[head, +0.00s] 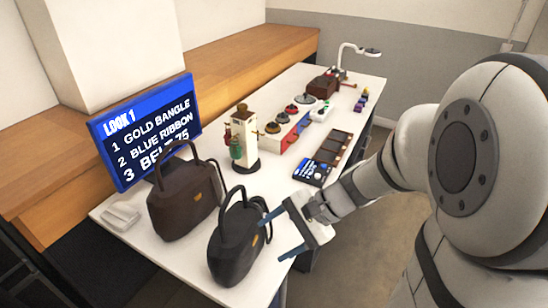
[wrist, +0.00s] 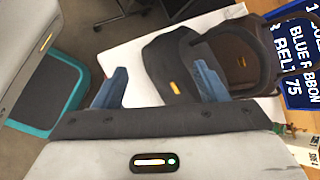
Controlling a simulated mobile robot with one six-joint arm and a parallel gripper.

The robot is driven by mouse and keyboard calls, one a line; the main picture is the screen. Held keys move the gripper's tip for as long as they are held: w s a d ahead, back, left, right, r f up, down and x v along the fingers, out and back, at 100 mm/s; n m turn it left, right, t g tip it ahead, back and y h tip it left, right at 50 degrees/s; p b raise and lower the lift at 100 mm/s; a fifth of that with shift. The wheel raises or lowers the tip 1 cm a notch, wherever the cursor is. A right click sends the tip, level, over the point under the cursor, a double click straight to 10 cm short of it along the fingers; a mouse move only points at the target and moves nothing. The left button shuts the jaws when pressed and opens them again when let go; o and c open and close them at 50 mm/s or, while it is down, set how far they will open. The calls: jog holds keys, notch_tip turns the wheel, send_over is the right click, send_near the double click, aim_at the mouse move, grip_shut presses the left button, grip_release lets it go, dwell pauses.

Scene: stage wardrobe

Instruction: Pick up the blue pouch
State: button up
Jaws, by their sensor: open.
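I cannot make out a blue pouch in either view. My gripper (head: 272,240) is open, with two blue fingers, beside the right side of a black handbag (head: 232,250) at the table's near end. In the wrist view my gripper (wrist: 160,68) has its fingers spread. The right finger overlaps the black handbag (wrist: 168,65), and nothing shows held between them. I cannot tell whether the finger touches the bag. A dark brown handbag (head: 182,212) stands behind it, left in the head view. The insides of both bags are hidden.
A screen (head: 150,135) stands behind the bags on the white table (head: 125,247). A blue panel (head: 312,172), dark trays (head: 333,147), a bottle stand (head: 244,140), a lamp (head: 362,50) and a brown box (head: 322,85) lie farther along. Floor lies to the right.

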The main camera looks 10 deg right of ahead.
jog(key=w+d+f+m+t+h+b, duration=0.1)
jog(key=w+d+f+m+t+b, duration=0.5)
jog(key=w+f+m, duration=0.35)
jog(key=w+d+f+m+t+b, duration=0.3)
jog(key=w+d+f+m+t, duration=0.45)
jog(key=f+m, duration=0.2)
jog(key=x, duration=0.5)
jog(key=r+x, duration=0.1)
jog(key=x, duration=0.2)
jog(key=shift+s+a, duration=0.15)
jog(key=shift+a, duration=0.2)
jog(key=c, duration=1.1)
